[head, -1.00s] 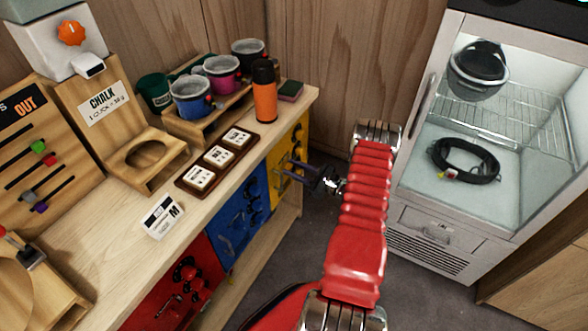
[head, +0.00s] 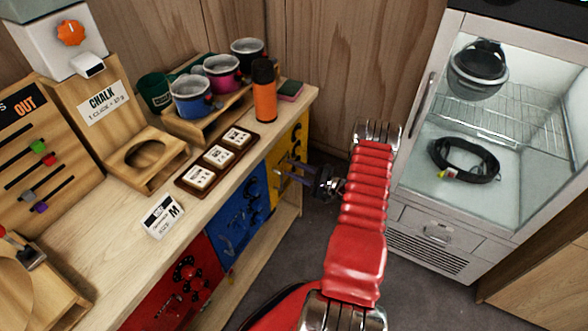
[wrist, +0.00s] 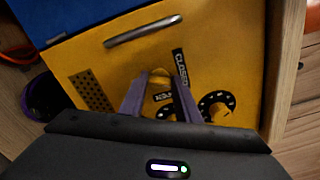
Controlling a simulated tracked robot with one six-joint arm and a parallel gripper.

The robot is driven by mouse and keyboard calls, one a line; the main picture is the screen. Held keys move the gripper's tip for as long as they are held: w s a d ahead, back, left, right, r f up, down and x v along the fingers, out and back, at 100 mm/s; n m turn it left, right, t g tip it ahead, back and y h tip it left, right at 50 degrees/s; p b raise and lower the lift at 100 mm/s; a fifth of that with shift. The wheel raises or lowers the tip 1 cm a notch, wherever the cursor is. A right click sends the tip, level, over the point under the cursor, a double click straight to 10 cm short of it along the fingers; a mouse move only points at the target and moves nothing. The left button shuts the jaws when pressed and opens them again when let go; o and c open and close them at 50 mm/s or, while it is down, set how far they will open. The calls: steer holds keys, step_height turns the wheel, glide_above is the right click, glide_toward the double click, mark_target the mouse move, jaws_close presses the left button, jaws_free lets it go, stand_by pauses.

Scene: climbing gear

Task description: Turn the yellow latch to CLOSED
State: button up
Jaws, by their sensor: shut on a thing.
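The yellow drawer front (wrist: 110,60) fills the middle of the wrist view, and part of it shows past my arm in the head view (head: 298,140). A black CLOSED label (wrist: 180,62) is on it, with another dark label partly hidden between my fingers. My gripper (wrist: 160,82) has its purple fingers shut on the small yellow latch (wrist: 160,74), just left of the CLOSED label. The fingers hide much of the latch, so its exact angle is unclear. In the head view my gripper (head: 283,166) reaches the yellow front from the right.
A metal bar handle (wrist: 143,31) crosses the upper part of the yellow front. A black ring-shaped part (wrist: 216,104) lies right of my fingers. The blue front (head: 240,215) adjoins the yellow one. A glass-fronted cabinet (head: 432,238) stands to the right, with open floor between.

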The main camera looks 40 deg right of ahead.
steer(key=n, duration=0.5)
steer(key=shift+a+f, duration=0.1)
steer(key=shift+f, duration=0.15)
stand_by(0.4)
steer(key=o, duration=0.7)
steer(key=shift+a, duration=0.1)
steer(key=o, duration=0.3)
steer(key=shift+o, duration=0.2)
steer(key=shift+s+r, duration=0.1)
steer(key=v, duration=1.3)
steer(key=shift+s, duration=0.35)
